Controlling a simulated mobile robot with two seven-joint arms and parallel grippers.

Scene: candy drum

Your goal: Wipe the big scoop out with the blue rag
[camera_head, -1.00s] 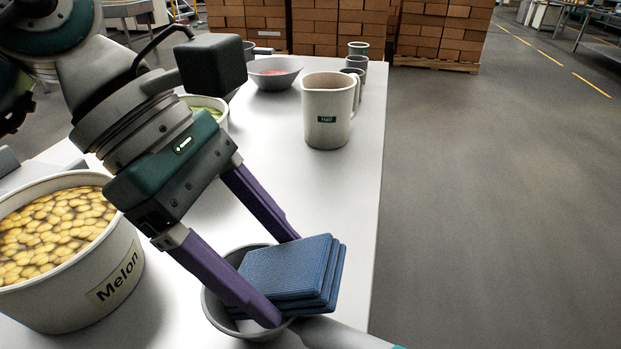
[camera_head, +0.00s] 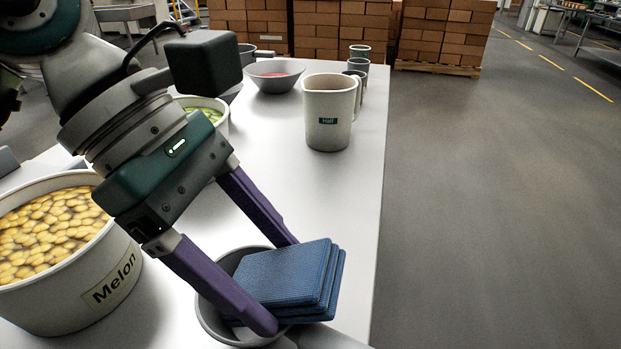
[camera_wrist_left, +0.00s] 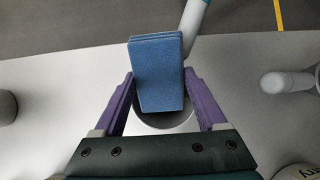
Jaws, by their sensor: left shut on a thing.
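The blue rag (camera_head: 285,275) is a folded, layered pad; it also shows in the left wrist view (camera_wrist_left: 157,75). My left gripper (camera_head: 278,283) has its purple fingers on either side of the rag and is shut on it. The big scoop (camera_head: 212,318) is a grey bowl beneath the rag, with its handle (camera_head: 325,341) running to the lower right. The rag sits tilted in the bowl and sticks out past its right rim. The rag and fingers hide much of the bowl's inside. My right gripper is not in view.
A tub labelled Melon (camera_head: 105,290) stands at the left with yellow pieces. A jug marked Half (camera_head: 328,115) stands behind the scoop. A grey bowl (camera_head: 273,77) and several small cups are farther back. The table's right edge is close to the scoop.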

